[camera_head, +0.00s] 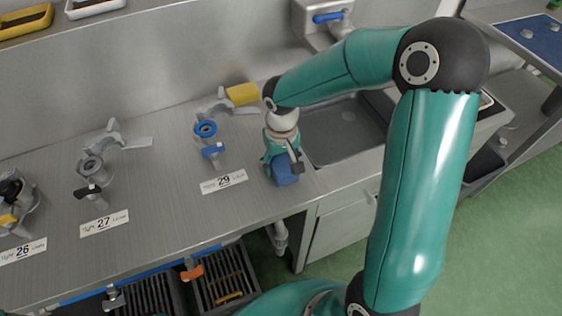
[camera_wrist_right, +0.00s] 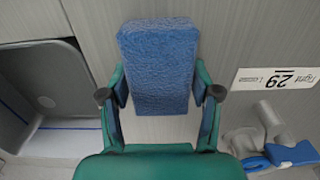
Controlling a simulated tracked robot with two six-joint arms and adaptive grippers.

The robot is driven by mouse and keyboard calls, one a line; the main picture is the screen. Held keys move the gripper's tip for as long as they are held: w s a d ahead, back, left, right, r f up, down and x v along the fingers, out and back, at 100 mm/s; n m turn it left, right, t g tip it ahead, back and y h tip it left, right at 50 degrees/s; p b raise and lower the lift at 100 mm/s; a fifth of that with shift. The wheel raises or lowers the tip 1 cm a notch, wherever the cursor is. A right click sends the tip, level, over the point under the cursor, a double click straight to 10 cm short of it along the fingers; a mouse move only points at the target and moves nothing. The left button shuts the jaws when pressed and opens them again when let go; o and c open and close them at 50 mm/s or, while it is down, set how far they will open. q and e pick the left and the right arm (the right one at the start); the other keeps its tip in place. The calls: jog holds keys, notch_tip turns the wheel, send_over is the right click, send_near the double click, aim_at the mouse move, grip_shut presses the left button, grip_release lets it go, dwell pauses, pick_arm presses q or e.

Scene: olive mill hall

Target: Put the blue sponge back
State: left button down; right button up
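The blue sponge (camera_head: 285,170) shows just below my right gripper (camera_head: 281,158) in the head view, over the steel counter left of the sink. In the right wrist view the sponge (camera_wrist_right: 158,62) is a blue rough-faced block, with the fingers of my right gripper (camera_wrist_right: 160,92) along its two long sides. Both fingers appear to press on it. Whether the sponge touches the counter, I cannot tell. My left gripper is not in view.
The steel counter (camera_head: 150,200) carries valves beside labels 26, 27 and 29 (camera_head: 224,181). A blue-handled valve (camera_head: 206,130) stands close left of my right gripper. A yellow block (camera_head: 241,93) lies behind. The sink (camera_head: 340,130) is to the right. Yellow (camera_head: 25,22) and white (camera_head: 92,8) trays sit on the ledge.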

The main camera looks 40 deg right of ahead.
aim_at(281, 161)
jog(key=o, duration=0.4)
jog(key=shift+c, duration=0.2)
notch_tip(281, 161, up, 12)
jog(key=shift+r, duration=0.15)
dwell(0.6)
